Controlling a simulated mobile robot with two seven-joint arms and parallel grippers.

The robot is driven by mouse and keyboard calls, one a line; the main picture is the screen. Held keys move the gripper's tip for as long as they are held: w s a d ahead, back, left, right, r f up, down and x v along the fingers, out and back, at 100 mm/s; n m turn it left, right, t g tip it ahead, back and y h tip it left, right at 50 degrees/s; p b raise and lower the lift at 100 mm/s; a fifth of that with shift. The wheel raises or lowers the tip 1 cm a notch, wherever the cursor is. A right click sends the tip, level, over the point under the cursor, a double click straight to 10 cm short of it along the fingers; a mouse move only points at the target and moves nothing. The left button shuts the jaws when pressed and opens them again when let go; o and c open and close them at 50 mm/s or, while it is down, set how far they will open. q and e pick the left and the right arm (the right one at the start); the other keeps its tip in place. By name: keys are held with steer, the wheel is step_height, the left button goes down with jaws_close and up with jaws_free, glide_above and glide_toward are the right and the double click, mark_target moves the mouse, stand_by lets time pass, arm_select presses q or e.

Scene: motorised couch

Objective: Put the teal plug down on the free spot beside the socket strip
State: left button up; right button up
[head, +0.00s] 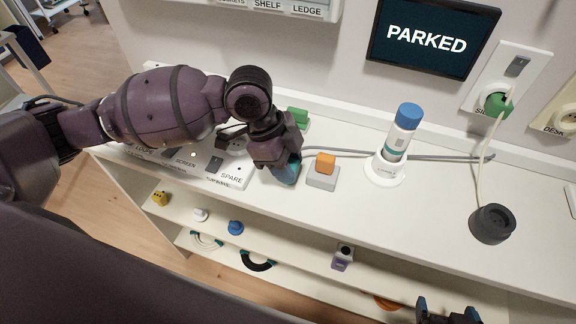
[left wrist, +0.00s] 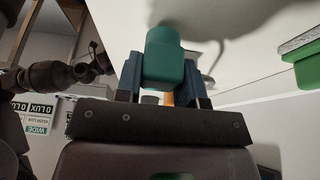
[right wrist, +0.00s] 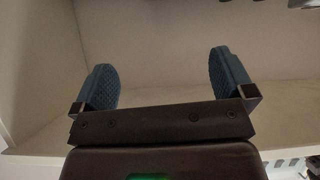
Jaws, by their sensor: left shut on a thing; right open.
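My left gripper (head: 285,174) is over the shelf top, just right of the white socket strip (head: 231,176), near its SPARE end. In the left wrist view the teal plug (left wrist: 163,58) sits between the two fingers of the left gripper (left wrist: 163,80), which is shut on it. In the head view the arm hides most of the plug, and I cannot tell whether it touches the surface. My right gripper (right wrist: 163,80) is open and empty in the right wrist view. It shows at the bottom right of the head view (head: 447,314).
A grey block with an orange top (head: 323,178) stands close right of my left gripper. A green block (head: 298,117) is behind it. A white bottle with a blue cap (head: 402,133) stands in a holder further right. A dark round base (head: 491,223) is at the right.

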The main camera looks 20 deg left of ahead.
arm_select(q)
steer(key=shift+f, duration=0.55)
arm_select(e)
steer(key=shift+s+d+f, duration=0.1)
steer(key=shift+s+f, duration=0.4)
steer(key=shift+s, duration=0.05)
arm_select(q)
steer(key=o, duration=0.7)
steer(key=shift+f, duration=0.15)
steer(key=o, duration=0.4)
steer(key=shift+a+r, duration=0.15)
steer(key=shift+r, duration=0.4)
steer(key=p+v, duration=0.1)
steer(key=v, duration=1)
steer(key=shift+r, duration=0.1)
arm_select(e)
steer(key=shift+w+r, duration=0.25)
steer(key=shift+r, duration=0.35)
steer(key=shift+w+r, duration=0.2)
steer(key=shift+r, duration=0.35)
